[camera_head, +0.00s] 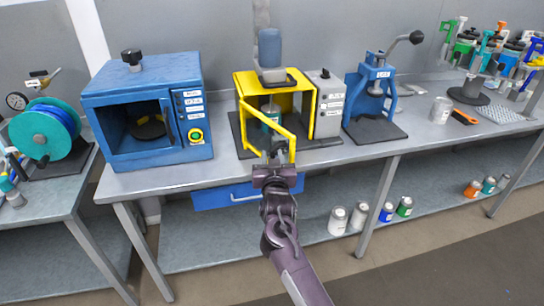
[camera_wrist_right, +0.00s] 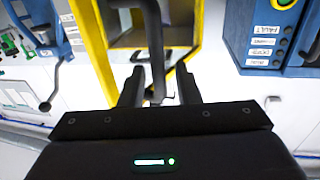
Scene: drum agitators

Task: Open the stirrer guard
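The stirrer is a yellow open-fronted housing (camera_head: 309,101) with a blue motor on top and a teal-labelled can inside. Its guard (camera_head: 268,121) is a yellow frame standing out from the front at an angle, its left side near the housing and its free right side toward me. My right gripper (camera_head: 275,155) is at the guard's free side. In the right wrist view, the two fingers (camera_wrist_right: 159,88) are apart, with a dark grey handle bar (camera_wrist_right: 154,45) between them; gaps show on both sides. My left gripper is not in view.
A blue oven-like box (camera_head: 140,70) stands left of the stirrer and a blue lever press (camera_head: 374,90) right of it. Cans stand on the lower shelf.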

